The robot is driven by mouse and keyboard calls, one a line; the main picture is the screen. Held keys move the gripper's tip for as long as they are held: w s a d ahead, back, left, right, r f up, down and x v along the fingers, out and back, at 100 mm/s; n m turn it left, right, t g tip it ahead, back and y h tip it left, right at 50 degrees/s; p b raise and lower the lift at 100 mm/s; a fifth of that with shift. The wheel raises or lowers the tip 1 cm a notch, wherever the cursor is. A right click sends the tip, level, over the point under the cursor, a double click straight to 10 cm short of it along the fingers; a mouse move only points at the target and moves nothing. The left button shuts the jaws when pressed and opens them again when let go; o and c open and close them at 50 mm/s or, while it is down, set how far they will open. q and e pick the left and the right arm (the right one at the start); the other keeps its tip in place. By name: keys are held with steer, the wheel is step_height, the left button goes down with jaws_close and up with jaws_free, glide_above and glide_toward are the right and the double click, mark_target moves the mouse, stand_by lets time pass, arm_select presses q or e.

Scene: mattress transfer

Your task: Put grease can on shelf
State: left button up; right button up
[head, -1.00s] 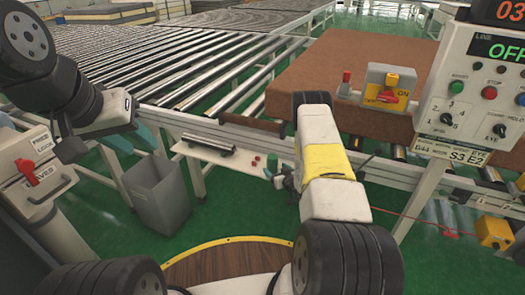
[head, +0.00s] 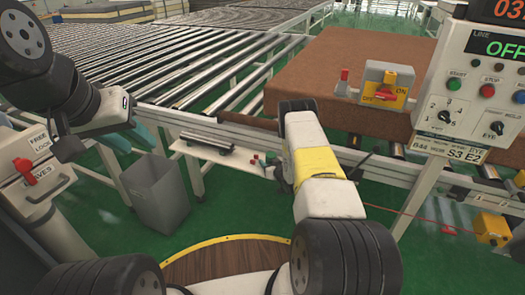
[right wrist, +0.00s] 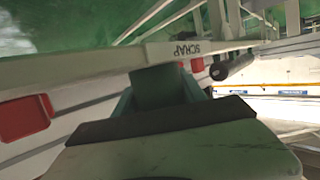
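I cannot make out a grease can for sure in either view. A white low shelf (head: 184,148) hangs under the roller conveyor, with a dark cylinder (head: 207,143) lying on it. A dark cylinder (right wrist: 236,63) also shows in the right wrist view, beyond the fingers. My right gripper (head: 271,167) is at the shelf's right end, mostly hidden by my arm.
A grey bin (head: 158,190) stands on the green floor left of the shelf. A brown block (head: 345,75) lies on the conveyor (head: 200,65). A control panel (head: 470,85) is at right, and a yellow box (head: 491,228) is low at right. A red tray-like object (right wrist: 25,117) shows in the wrist view.

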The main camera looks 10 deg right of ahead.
jaws_close()
steer(key=shift+r, duration=0.1)
